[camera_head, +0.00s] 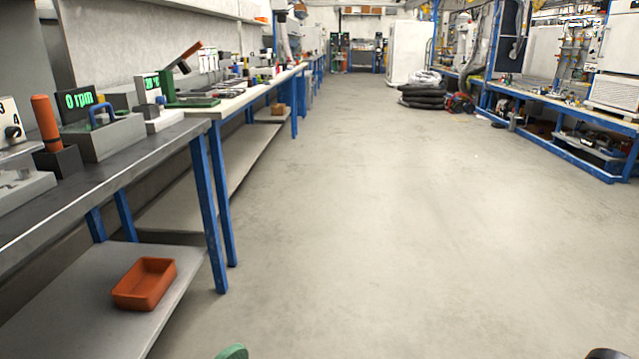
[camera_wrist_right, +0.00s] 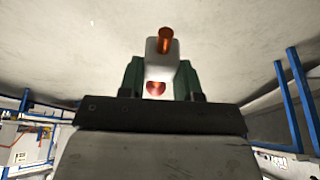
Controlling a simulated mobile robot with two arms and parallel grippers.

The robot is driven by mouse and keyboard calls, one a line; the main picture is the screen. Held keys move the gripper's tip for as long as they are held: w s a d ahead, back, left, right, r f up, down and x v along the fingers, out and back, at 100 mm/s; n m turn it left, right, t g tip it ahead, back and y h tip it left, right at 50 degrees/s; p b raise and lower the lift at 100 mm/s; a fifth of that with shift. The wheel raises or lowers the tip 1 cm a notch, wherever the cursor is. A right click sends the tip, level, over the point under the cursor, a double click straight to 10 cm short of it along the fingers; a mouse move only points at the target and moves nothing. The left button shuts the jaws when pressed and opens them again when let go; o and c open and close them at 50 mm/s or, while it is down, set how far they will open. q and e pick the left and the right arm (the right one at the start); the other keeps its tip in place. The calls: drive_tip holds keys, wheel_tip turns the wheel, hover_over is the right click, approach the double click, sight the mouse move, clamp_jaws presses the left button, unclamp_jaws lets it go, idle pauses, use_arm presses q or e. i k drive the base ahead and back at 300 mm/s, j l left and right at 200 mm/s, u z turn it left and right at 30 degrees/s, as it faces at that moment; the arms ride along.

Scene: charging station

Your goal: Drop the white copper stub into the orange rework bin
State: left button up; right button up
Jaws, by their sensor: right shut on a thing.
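The white copper stub (camera_wrist_right: 159,65) shows in the right wrist view as a white block with a copper rod at its far end and a copper spot at its near end. My right gripper (camera_wrist_right: 160,72) is shut on it, with a dark green finger on each side. The orange rework bin (camera_head: 145,284) sits on the grey lower shelf at the left in the head view. It is open at the top, and its visible inside looks empty. A green rounded tip (camera_head: 232,352) at the bottom edge looks like part of my left gripper; the rest is out of frame.
The grey bench top (camera_head: 100,160) overhangs the lower shelf (camera_head: 60,310), with a blue leg (camera_head: 209,215) right of the bin. An orange-handled device (camera_head: 46,120) and an instrument reading 0 rpm (camera_head: 78,99) stand on the bench. The floor (camera_head: 400,230) is clear.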

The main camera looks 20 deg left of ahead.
sight(149, 290)
drive_tip(key=i+u, duration=0.35)
drive_tip(key=i, duration=1.4)
drive_tip(key=i+u, duration=0.5)
drive_tip(key=i+l+u, duration=0.25)
drive_tip(key=u, duration=2.2)
drive_tip(key=i+u, duration=0.35)
drive_tip(key=i+j+u, duration=0.1)
drive_tip(key=u, duration=0.25)
drive_tip(key=i+l, duration=0.05)
